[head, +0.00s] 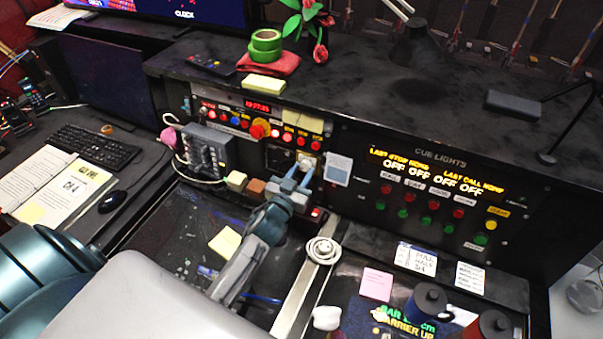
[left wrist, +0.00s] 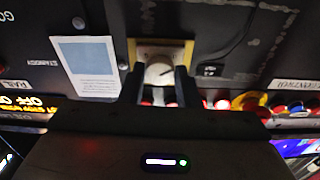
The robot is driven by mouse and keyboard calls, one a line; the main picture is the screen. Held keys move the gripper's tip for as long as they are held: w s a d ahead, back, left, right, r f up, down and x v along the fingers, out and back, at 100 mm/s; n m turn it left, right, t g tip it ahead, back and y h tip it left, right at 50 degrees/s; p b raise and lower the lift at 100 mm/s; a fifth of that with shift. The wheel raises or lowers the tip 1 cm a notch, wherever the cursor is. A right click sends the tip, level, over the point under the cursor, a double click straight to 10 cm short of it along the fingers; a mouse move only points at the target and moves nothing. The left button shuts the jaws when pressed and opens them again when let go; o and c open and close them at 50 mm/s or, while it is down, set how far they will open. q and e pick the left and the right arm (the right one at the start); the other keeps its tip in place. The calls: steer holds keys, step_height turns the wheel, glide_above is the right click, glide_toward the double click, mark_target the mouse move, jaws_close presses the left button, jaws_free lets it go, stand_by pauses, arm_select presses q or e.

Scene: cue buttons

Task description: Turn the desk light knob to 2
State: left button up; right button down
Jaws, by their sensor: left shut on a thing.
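The desk light knob (left wrist: 158,71) is a pale round knob on a yellowish plate in the black console face. In the head view the knob (head: 307,162) shows at the tips of my left gripper (head: 296,178). In the left wrist view my left gripper (left wrist: 159,84) has one dark finger on each side of the knob and is shut on it. A line shows on the knob's face, but I cannot read any setting numbers around it. My right gripper is not in view.
A pale blue card (head: 338,170) is fixed just right of the knob. Above is a row of lit buttons with a large red-and-yellow button (head: 259,129). The cue lights panel (head: 430,195) is to the right. A grey box (head: 207,148) with cables stands left.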

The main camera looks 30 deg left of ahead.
arm_select(q)
steer(key=m+h, duration=0.1)
steer(key=m, duration=0.3)
steer(key=shift+a, duration=0.1)
steer(key=shift+m+b, duration=0.4)
steer(key=shift+m, duration=0.5)
steer(key=shift+a+f+m+h+b, duration=0.1)
steer(key=shift+m+h+b, duration=0.2)
steer(key=shift+m+b, duration=0.55)
steer(key=m+b, duration=0.1)
steer(key=m, duration=0.1)
steer(key=m+b, duration=0.2)
steer(key=shift+a+g+h, duration=0.1)
steer(key=shift+g+h, duration=0.2)
steer(key=shift+m+b, duration=0.9)
steer(key=shift+m, duration=0.15)
steer(key=m, duration=0.1)
steer(key=m+b, duration=0.1)
steer(key=shift+r+m+g, duration=0.25)
steer(key=shift+m+g, duration=0.15)
steer(key=shift+r+m+b, duration=0.1)
steer(key=shift+m+b, duration=0.7)
steer(key=shift+m, duration=0.8)
steer(key=shift+m+g, duration=0.3)
